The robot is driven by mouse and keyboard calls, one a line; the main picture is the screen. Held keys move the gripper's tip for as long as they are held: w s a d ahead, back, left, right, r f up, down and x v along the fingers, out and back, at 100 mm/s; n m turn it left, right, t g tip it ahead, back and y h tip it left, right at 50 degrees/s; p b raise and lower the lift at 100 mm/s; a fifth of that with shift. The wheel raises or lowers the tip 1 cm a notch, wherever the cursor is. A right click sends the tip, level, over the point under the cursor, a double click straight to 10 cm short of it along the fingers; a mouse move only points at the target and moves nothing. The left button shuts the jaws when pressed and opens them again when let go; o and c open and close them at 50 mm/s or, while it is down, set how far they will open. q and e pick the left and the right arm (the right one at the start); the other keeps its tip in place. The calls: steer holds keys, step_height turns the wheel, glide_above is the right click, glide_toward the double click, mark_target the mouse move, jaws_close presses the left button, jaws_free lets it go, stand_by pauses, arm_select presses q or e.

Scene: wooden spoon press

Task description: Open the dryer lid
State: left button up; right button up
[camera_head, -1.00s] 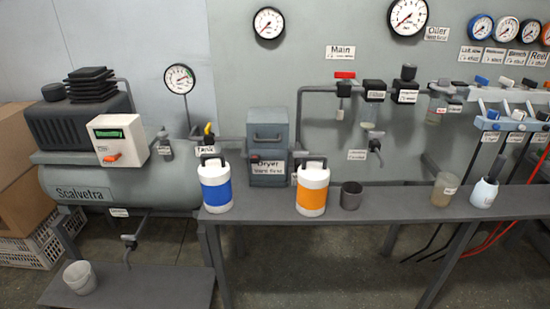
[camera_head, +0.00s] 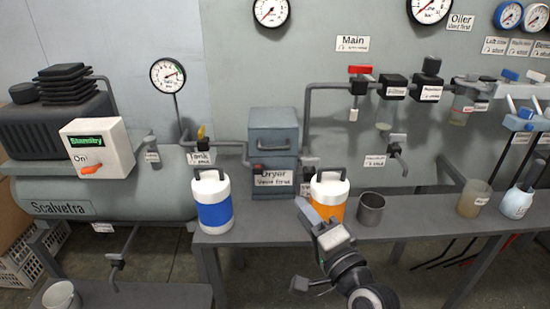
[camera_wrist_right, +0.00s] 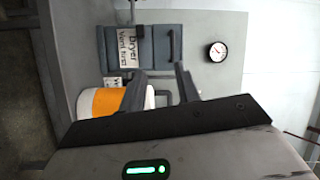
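The dryer (camera_head: 273,165) is a blue-grey box on the bench against the wall, with a dark bar handle on its upper front and a label reading "Dryer". Its lid (camera_head: 273,118) looks shut. In the right wrist view the dryer (camera_wrist_right: 142,50) appears turned sideways, its handle (camera_wrist_right: 172,46) beyond the fingers. My right gripper (camera_head: 315,211) is in front of the orange-banded canister, below and to the right of the dryer, apart from the handle. Its fingers (camera_wrist_right: 160,84) are spread with nothing seen between them. My left gripper is not in view.
The orange-banded canister (camera_head: 327,195) stands beside the dryer at right, the blue-banded one (camera_head: 213,203) at left. A dark cup (camera_head: 371,210) is farther right. A yellow-handled tank valve (camera_head: 201,133) and pipes flank the dryer. Space in front of the dryer's upper part is clear.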

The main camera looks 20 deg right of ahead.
mark_target(275, 150)
steer(key=w+r, duration=0.1)
steer(key=w, duration=0.4)
steer(key=w+r+m, duration=0.1)
steer(key=w+r, duration=0.1)
steer(key=w, duration=0.4)
steer(key=w+r+m+t, duration=0.1)
steer(key=w, duration=0.4)
steer(key=shift+w+a+r+h, duration=0.2)
steer(key=shift+w+a+h, duration=0.1)
steer(key=shift+w+a, duration=0.05)
jaws_close()
